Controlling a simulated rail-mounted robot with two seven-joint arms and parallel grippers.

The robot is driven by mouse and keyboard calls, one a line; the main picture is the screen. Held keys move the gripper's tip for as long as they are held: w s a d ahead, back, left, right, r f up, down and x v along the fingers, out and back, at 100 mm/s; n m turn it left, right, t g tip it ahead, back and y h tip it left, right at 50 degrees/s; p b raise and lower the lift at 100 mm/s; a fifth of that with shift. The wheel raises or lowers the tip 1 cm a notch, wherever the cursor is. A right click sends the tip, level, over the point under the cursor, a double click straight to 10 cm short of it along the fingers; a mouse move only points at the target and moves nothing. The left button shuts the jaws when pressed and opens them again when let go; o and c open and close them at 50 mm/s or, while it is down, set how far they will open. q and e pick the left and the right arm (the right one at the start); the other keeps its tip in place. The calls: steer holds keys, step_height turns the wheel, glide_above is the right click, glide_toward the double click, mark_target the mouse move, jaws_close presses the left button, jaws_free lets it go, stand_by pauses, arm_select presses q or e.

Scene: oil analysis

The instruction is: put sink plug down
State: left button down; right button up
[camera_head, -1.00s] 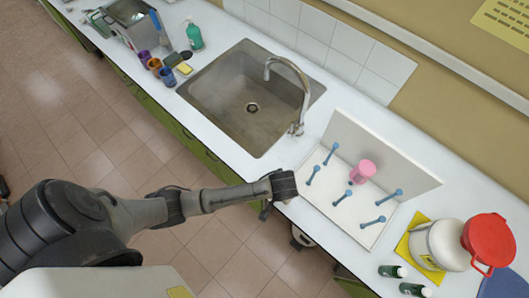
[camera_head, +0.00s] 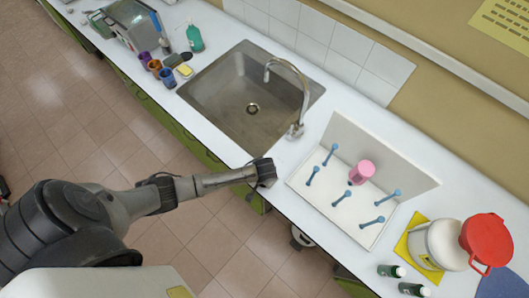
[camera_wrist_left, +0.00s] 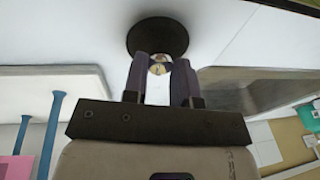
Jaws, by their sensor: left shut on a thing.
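The sink plug (camera_wrist_left: 158,37) is a dark round disc with a small metal knob. In the left wrist view my left gripper (camera_wrist_left: 160,62) is shut on its knob, with the disc beyond the fingertips over white worktop. I cannot tell whether the disc touches the worktop. In the head view my left gripper (camera_head: 266,172) is at the worktop's front edge, between the sink (camera_head: 222,98) and the white rack, and the plug is hidden there. The sink is empty, with its drain open. My right gripper is not in view.
A white rack (camera_head: 316,203) with blue pegs and a pink cup (camera_head: 362,172) stands right of the gripper. A curved tap (camera_head: 297,95) rises behind the sink. Several coloured cups stand left of the sink. Clear worktop lies between sink and rack.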

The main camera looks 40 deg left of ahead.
arm_select(q)
steer(key=shift+f, duration=0.25)
steer(key=c, duration=0.9)
jaws_free()
steer(key=shift+f, duration=0.1)
steer(key=v, duration=1.2)
steer(key=s+r+m+t+h, duration=0.1)
steer(key=s+r, duration=0.3)
steer(key=s, duration=0.4)
steer(key=s+d+r+m+t+h, duration=0.1)
steer(key=s+r, duration=0.3)
steer(key=s, duration=0.5)
steer(key=shift+s+d+r+p, duration=0.15)
steer(key=shift+d+r+p, duration=0.15)
steer(key=shift+p, duration=0.05)
